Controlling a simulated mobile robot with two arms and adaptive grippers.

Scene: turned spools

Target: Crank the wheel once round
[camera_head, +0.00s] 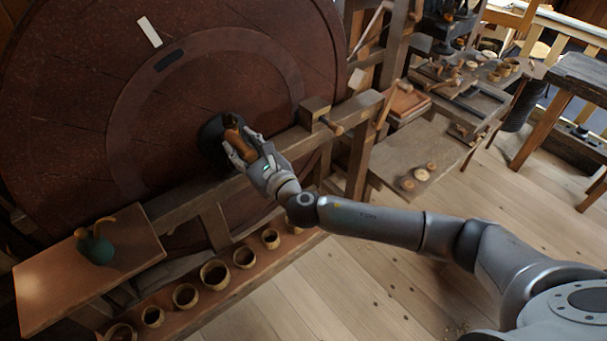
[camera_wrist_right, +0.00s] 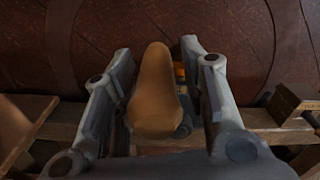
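The large dark red-brown wheel (camera_head: 75,95) fills the left and top of the head view, and its planks also back the right wrist view (camera_wrist_right: 160,25). A black hub (camera_head: 210,133) sits at its middle. A tan wooden crank handle (camera_head: 236,133) sticks out there, and it shows large in the right wrist view (camera_wrist_right: 154,90). My right gripper (camera_head: 242,146) is at the handle, with one finger on either side of it. In the right wrist view a gap shows beside the handle, so the fingers look open around it. My left gripper is out of view.
A wooden rail (camera_head: 195,193) with a peg block (camera_head: 314,114) crosses before the wheel. A board (camera_head: 50,285) with a green oil can (camera_head: 97,248) is at lower left. Several bowls (camera_head: 216,273) line a low shelf. A bench (camera_head: 410,160) and stool (camera_head: 580,80) stand right. Floor is open at bottom centre.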

